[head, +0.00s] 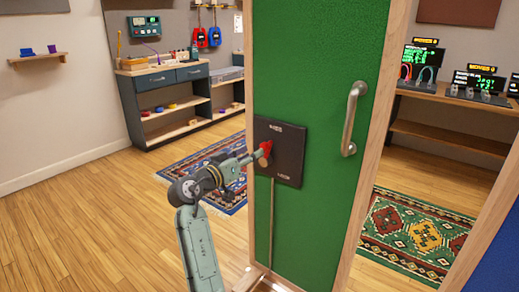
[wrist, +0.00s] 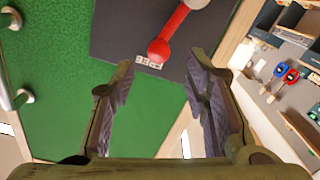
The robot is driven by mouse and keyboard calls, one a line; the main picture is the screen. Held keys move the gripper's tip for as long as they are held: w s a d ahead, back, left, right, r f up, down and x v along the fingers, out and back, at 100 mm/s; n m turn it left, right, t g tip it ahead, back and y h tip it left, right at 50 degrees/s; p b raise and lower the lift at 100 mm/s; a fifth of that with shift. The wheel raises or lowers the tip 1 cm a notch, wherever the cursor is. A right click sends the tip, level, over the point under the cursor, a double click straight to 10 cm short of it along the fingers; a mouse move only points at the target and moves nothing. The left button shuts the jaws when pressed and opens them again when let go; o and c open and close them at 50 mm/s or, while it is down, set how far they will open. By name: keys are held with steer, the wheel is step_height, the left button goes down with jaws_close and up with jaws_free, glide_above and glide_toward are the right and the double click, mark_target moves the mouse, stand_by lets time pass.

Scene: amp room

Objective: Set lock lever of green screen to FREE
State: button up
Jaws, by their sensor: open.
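The green screen (head: 318,60) stands upright in a wooden frame and carries a dark square plate (head: 290,150). The red lock lever (head: 265,148) is on this plate, partly hidden by my gripper (head: 258,158) in the head view. In the wrist view the red lever (wrist: 172,30) ends in a round knob close to an upside-down label that reads FREE (wrist: 149,62). My open gripper (wrist: 158,82) faces the plate. Its two fingers are apart with nothing between them, and the knob lies just beyond the fingertips.
A metal handle (head: 352,118) sticks out from the screen right of the plate. Shelves (head: 180,108) stand behind at left, and a wooden bench (head: 455,98) with small displays stands at right. The wooden floor (head: 95,215) at left is clear.

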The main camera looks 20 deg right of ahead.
steer(key=v, duration=0.4)
steer(key=shift+s, duration=0.15)
steer(key=shift+a, duration=0.1)
